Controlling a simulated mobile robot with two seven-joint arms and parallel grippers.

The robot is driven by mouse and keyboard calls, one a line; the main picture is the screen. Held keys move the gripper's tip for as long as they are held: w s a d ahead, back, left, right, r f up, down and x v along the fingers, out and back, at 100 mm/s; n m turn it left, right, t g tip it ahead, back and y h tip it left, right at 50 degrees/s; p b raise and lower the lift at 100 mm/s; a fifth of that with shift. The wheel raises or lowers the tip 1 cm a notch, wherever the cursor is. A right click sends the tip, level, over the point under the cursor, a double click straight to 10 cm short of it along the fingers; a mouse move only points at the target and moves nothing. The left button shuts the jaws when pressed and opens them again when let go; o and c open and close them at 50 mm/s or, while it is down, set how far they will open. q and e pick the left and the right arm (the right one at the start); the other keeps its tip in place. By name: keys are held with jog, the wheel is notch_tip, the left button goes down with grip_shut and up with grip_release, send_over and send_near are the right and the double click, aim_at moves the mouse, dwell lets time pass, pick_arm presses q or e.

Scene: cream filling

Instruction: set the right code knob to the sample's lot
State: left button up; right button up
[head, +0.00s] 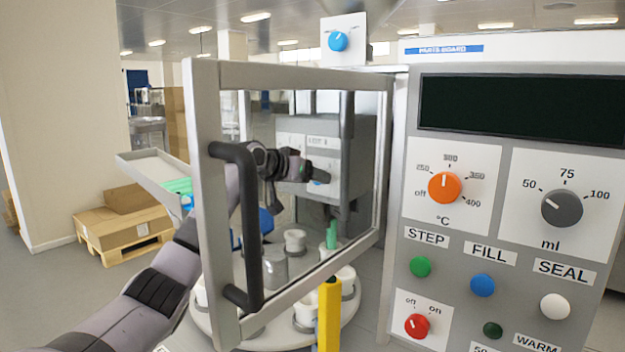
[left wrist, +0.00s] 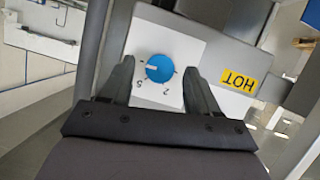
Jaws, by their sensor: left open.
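My left gripper (head: 300,168) shows behind the glass of the open-framed door, in front of a white panel on the grey machine. In the left wrist view the gripper (left wrist: 158,72) is open, with one finger on each side of a blue knob (left wrist: 159,68). I cannot tell whether the fingers touch it. The knob sits on a white plate (left wrist: 185,45) with small digits, seen upside down; its white mark points left in that view. In the head view only a sliver of this knob (head: 318,182) shows below the gripper. Another blue knob (head: 338,41) is on a raised plate. My right gripper is out of view.
The door (head: 205,130) with its black handle (head: 248,220) stands in front of my left arm. A round turntable (head: 345,325) with white cups is below. A yellow post (head: 329,315) stands at its front. The control panel (head: 500,240) fills the right.

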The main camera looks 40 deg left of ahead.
pick_arm(q)
jog(key=b+v, duration=0.1)
jog(key=v, duration=0.5)
jog(key=shift+s+b, duration=0.15)
jog(key=shift+b, duration=0.2)
dwell(0.3)
